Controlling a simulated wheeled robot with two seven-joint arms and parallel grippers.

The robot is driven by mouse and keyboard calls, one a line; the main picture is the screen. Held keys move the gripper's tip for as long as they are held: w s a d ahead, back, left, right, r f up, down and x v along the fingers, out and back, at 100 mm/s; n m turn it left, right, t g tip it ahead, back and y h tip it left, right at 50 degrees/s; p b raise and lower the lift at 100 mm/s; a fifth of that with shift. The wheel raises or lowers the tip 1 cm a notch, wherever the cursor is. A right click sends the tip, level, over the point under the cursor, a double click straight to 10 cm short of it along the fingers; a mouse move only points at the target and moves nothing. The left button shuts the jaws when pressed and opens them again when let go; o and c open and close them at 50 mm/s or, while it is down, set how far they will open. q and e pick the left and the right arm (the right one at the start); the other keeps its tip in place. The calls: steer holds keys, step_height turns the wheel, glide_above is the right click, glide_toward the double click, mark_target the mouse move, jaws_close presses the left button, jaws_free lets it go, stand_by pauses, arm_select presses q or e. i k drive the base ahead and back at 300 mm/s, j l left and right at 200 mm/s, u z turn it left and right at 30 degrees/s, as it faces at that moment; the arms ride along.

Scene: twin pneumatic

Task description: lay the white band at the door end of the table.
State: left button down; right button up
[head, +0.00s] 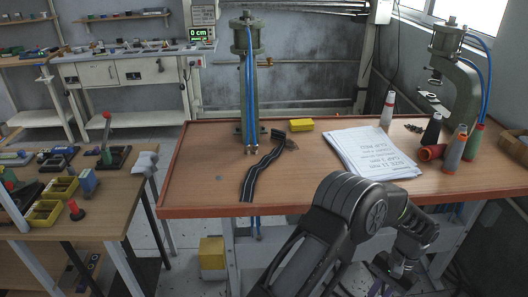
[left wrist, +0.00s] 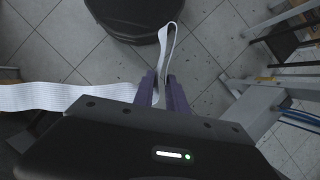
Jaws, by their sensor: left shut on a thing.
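The white band (left wrist: 60,96) is a flat woven strip in the left wrist view. It runs in from the left edge and forms a narrow upright loop between the purple fingers of my left gripper (left wrist: 166,92). The gripper is shut on it above the tiled floor. In the head view my left gripper (head: 380,285) is at the bottom edge, below the front of the table (head: 190,165), and mostly cut off; the band cannot be made out clearly there. The table top has a wooden rim. My right gripper is in neither view. No door shows.
A black band with a pale stripe (head: 262,172) lies near the table's middle. A yellow block (head: 301,125), paper sheets (head: 368,152) and several cones (head: 455,147) lie to its right. Green presses (head: 246,80) stand behind. The table's left part is mostly clear.

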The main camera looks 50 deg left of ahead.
mark_target(200, 144)
steer(key=k+j, duration=0.5)
steer(key=k+j+z, duration=0.15)
steer(key=k+j, duration=0.35)
steer(key=k, duration=0.15)
steer(key=k+j, duration=0.45)
steer(key=k, duration=0.2)
steer(key=i+z, duration=0.05)
